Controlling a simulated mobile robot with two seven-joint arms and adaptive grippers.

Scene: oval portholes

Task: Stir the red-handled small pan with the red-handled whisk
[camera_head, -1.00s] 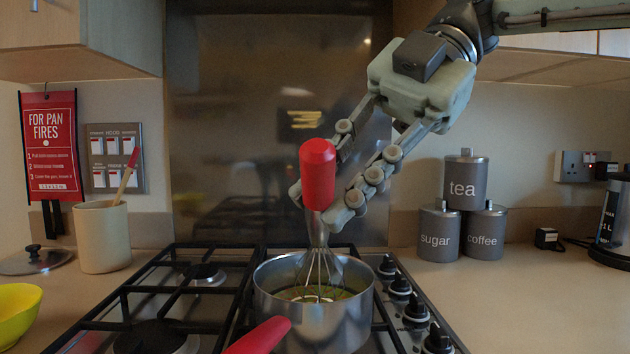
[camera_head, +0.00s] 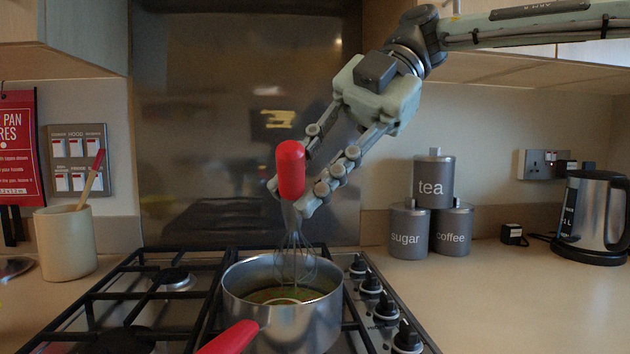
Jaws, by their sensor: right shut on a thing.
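The small pan (camera_head: 297,322) is steel with a red handle (camera_head: 232,337) pointing to the lower left. It stands on the right side of the hob and holds a greenish-brown liquid. The whisk (camera_head: 291,172) has a red handle and a wire head (camera_head: 295,258). My left gripper is not in view.
The gas hob (camera_head: 140,300) has black grates and a row of knobs (camera_head: 386,305) on the right. Tea, sugar and coffee tins (camera_head: 433,205) and a kettle (camera_head: 592,218) stand to the right. A beige pot (camera_head: 65,243) stands left. The right worktop front is clear.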

